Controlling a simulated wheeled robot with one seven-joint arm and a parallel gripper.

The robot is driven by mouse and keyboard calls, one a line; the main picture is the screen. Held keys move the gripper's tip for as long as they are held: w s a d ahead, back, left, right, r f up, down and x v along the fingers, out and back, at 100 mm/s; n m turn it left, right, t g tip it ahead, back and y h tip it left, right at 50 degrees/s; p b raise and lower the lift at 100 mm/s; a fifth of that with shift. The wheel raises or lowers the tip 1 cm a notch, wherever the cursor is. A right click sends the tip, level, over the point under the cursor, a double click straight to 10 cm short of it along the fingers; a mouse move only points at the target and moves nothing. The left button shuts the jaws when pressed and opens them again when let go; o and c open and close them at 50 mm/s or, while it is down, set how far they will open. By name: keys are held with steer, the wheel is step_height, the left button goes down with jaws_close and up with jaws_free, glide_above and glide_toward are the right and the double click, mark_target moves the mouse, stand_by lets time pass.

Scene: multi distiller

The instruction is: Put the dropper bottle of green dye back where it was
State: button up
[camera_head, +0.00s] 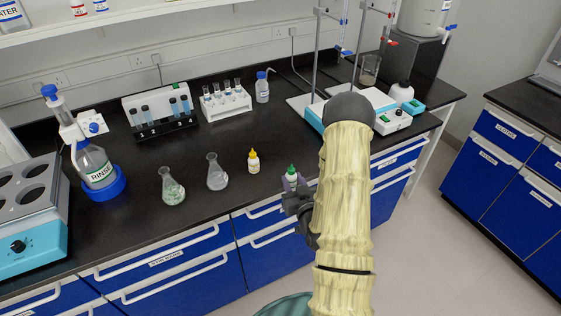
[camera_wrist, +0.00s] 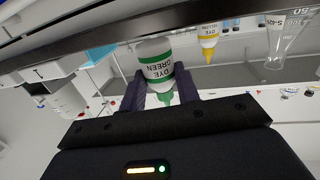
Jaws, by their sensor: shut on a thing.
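The dropper bottle of green dye (camera_head: 291,176) has a white body with a green band and a green tip. In the wrist view the green dye bottle (camera_wrist: 155,65) appears upside down, with its label readable as DYE GREEN. My gripper (camera_head: 297,192) is shut on it at the front edge of the bench. The wrist view shows the dark fingers of my gripper (camera_wrist: 160,92) on both sides of the bottle. The bottle is upright in the head view. I cannot tell whether its base touches the bench.
A yellow-tipped dye bottle (camera_head: 253,162) stands to the left of the green one. Two flasks, one clear (camera_head: 216,174) and one with greenish contents (camera_head: 172,188), stand further left. A test tube rack (camera_head: 226,104) is behind. Black bench top (camera_head: 120,225) is clear at the front left.

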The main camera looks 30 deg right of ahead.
steer(key=shift+w+d+f+b, duration=0.15)
steer(key=shift+w+b, duration=0.2)
steer(key=shift+b, duration=0.7)
steer(key=shift+w+a+f+b, duration=0.15)
steer(key=shift+w+b, duration=0.2)
steer(key=shift+b, duration=0.7)
steer(key=shift+w+d+b, duration=0.1)
steer(key=shift+w+b, duration=0.1)
steer(key=shift+b, duration=0.75)
steer(key=shift+w+r+b, duration=0.1)
steer(key=shift+b, duration=0.65)
steer(key=shift+w+r, duration=0.1)
steer(key=shift+w, duration=0.1)
steer(key=w, duration=0.3)
steer(key=w+p, duration=0.1)
steer(key=w, duration=0.1)
steer(key=shift+w+d+r, duration=0.1)
steer(key=shift+d+r, duration=0.05)
steer(key=shift+d, duration=0.2)
steer(key=shift+w, duration=0.2)
steer(key=w, duration=0.3)
steer(key=w+p, duration=0.1)
steer(key=shift+w+d, duration=0.2)
steer(key=shift+d, duration=0.15)
